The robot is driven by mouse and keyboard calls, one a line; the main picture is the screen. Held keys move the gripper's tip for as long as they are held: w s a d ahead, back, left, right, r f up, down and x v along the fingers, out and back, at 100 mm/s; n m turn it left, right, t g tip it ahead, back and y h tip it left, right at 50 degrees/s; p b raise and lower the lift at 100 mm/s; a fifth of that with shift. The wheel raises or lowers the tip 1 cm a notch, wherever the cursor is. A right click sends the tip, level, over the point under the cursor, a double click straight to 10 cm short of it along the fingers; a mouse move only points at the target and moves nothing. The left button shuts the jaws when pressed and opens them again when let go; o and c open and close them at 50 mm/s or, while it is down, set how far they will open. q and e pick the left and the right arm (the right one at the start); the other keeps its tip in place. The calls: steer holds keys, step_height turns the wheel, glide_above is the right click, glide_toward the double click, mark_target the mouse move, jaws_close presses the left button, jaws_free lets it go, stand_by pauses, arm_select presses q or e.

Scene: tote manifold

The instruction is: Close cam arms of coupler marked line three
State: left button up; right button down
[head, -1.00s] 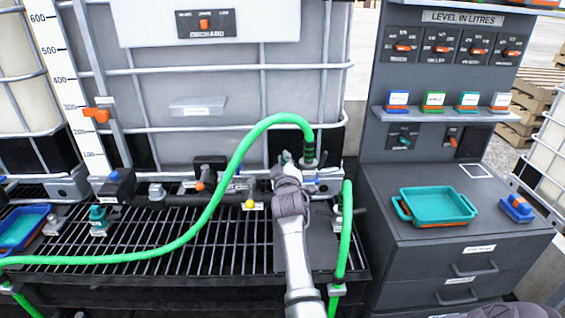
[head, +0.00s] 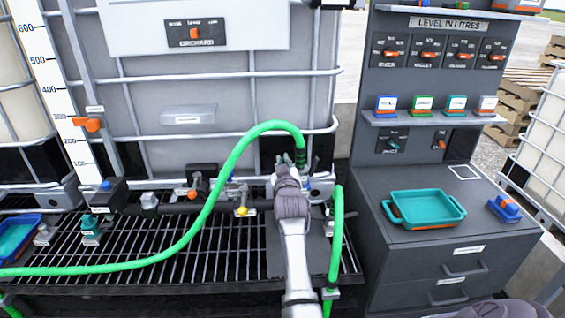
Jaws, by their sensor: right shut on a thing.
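A green hose (head: 222,188) arches over the grated bench and ends in a dark ribbed hose end (head: 301,157) at the coupler, at the right end of the tank's base. My right gripper (head: 289,160) is at this coupler, just left of the hose end. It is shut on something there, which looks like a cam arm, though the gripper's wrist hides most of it. The coupler's body, its marking and its other cam arm are hidden or too small to tell. My left gripper is not in view.
A manifold pipe with an orange-handled valve (head: 193,192) and a yellow knob (head: 241,211) runs left of the coupler. A second green hose (head: 336,240) hangs close on the right. A grey cabinet (head: 400,262) bears a teal tray (head: 427,209) and a blue-orange block (head: 504,209).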

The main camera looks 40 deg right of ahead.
steer(key=shift+f, duration=0.2)
steer(key=c, duration=1.2)
jaws_free()
steer(key=shift+r, duration=0.1)
